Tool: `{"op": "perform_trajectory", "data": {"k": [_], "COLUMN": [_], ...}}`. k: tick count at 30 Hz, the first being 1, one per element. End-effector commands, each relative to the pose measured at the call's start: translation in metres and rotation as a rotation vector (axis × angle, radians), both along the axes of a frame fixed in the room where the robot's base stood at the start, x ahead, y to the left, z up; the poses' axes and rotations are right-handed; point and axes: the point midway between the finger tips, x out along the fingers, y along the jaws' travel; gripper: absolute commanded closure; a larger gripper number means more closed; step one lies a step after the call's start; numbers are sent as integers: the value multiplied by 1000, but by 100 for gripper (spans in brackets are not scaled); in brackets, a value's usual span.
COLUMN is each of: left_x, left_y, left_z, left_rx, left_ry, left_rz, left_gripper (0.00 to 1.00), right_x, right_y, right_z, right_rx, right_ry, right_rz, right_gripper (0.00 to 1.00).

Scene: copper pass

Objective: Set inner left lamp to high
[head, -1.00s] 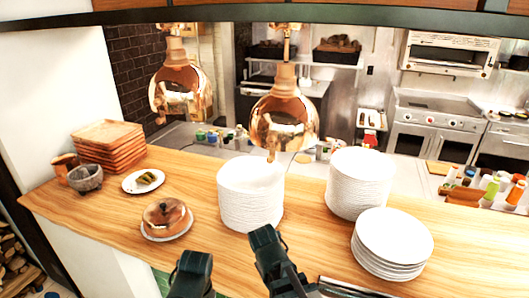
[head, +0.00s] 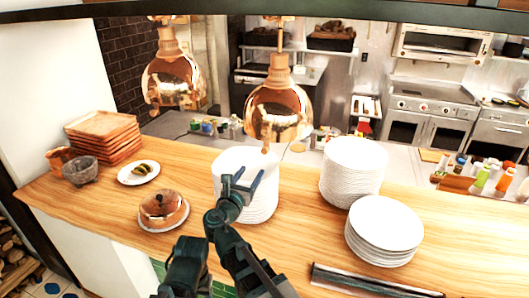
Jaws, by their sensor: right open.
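Two copper heat lamps hang over the wooden pass, a left one (head: 172,80) and a right one (head: 278,110). I cannot tell from this view alone which of them is the inner left lamp. A small tip shows under the right lamp's rim; no setting can be read on either lamp. My right gripper (head: 243,180) is open and empty, with its fingers pointing up. It is below the right lamp and overlaps the tall plate stack (head: 262,208) in the picture. I cannot make out my left gripper.
More plate stacks stand to the right, one tall (head: 352,172) and one low (head: 384,230).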

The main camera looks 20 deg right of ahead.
Motion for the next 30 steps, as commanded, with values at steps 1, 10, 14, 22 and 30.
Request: {"op": "perform_trajectory", "data": {"k": [1,10,14,22,30], "left_x": [0,0,0,0,0], "left_y": [0,0,0,0,0], "left_z": [0,0,0,0,0], "left_rx": [0,0,0,0,0], "left_ry": [0,0,0,0,0], "left_rz": [0,0,0,0,0], "left_gripper": [37,37,37,37,37], "right_x": [0,22,45,88,111], "right_y": [1,-13,-28,-58,-74], "right_z": [1,0,0,0,0], "right_rx": [-9,-5,-4,-3,-3], "right_ry": [1,1,1,1,1], "right_rz": [3,-2,-3,-2,-1], "right_gripper": [38,38,38,38,38]}}
